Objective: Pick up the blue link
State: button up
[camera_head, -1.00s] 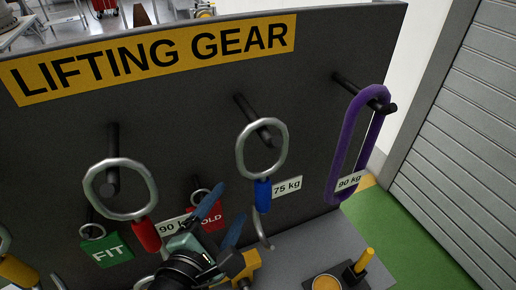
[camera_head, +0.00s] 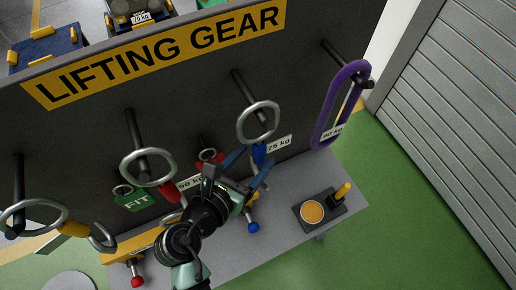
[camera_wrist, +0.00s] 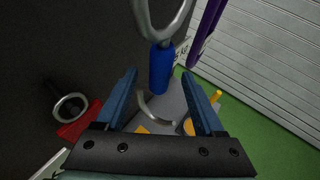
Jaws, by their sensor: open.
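The blue link (camera_head: 259,153) hangs from a wall peg by a large silver ring (camera_head: 258,122), with a 75 kg tag beside it. In the wrist view its blue sleeve (camera_wrist: 161,70) hangs upright between the two fingertips, with the silver ring above and a curved silver hook (camera_wrist: 150,112) below. My gripper (camera_head: 255,160) is open, with its blue fingers on either side of the sleeve. The wrist view also shows the open fingers (camera_wrist: 160,76). I cannot tell whether either finger touches the sleeve.
A purple sling (camera_head: 341,105) hangs to the right and a red link (camera_head: 168,192) to the left on the dark board (camera_head: 190,85). Below is a grey shelf (camera_head: 285,220) with a black block holding an orange disc (camera_head: 312,212). Green floor lies beyond.

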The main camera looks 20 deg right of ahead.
jog(key=p+x, duration=0.1)
jog(key=x, duration=0.5)
jog(key=shift+w+d+p, duration=0.2)
jog(key=shift+p, duration=0.15)
jog(key=shift+f, duration=0.1)
grip_shut()
dwell(1.0)
